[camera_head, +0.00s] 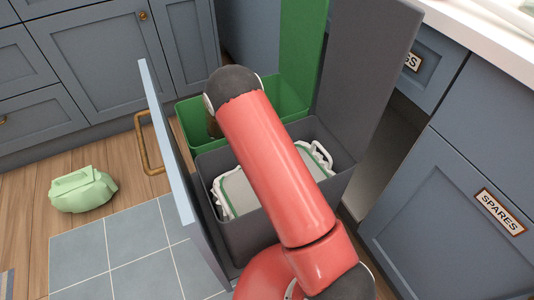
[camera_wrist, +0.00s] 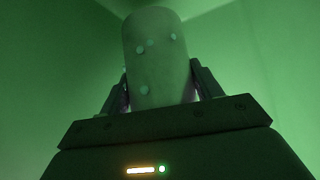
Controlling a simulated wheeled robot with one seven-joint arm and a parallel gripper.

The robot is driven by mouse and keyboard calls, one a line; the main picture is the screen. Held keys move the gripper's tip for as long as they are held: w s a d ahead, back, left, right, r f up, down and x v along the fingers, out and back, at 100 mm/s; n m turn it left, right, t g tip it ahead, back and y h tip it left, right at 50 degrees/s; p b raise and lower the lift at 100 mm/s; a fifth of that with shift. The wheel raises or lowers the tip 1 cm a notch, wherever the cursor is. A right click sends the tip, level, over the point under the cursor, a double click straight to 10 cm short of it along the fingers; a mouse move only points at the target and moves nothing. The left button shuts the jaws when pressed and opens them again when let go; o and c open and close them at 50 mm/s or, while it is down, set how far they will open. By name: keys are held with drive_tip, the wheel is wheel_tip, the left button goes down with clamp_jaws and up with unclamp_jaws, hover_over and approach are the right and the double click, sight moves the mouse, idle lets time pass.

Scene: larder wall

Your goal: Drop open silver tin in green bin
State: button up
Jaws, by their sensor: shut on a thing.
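In the wrist view my gripper (camera_wrist: 160,95) is shut on a rounded, upright-looking tin (camera_wrist: 158,50), held between its two fingers. The tin looks dull green-grey in the dim green light, with a few pale spots on its side. Green walls surround it, so my gripper is inside the green bin (camera_head: 188,115). In the head view the green bin stands in the pulled-out drawer, its green lid raised behind it. My red arm covers part of the bin, and my gripper and the tin are hidden there. I cannot see the tin's open end clearly.
A dark grey bin (camera_head: 250,228) with a white-edged bag or liner (camera_head: 232,190) stands in front of the green bin. Its grey lid (camera_head: 365,70) is raised. A pale green bag (camera_head: 82,190) lies on the wooden floor at left. The drawer front (camera_head: 170,150) is pulled out. A cupboard labelled SPARES (camera_head: 499,212) is at right.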

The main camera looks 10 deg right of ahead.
drive_tip(key=shift+f, duration=0.25)
drive_tip(key=shift+f, duration=0.3)
drive_tip(key=o, duration=0.8)
drive_tip(key=shift+o, duration=0.2)
drive_tip(key=shift+r, duration=0.35)
drive_tip(key=v, duration=0.7)
drive_tip(key=shift+a+r, duration=0.2)
drive_tip(key=shift+r, duration=0.25)
drive_tip(key=shift+w, duration=0.1)
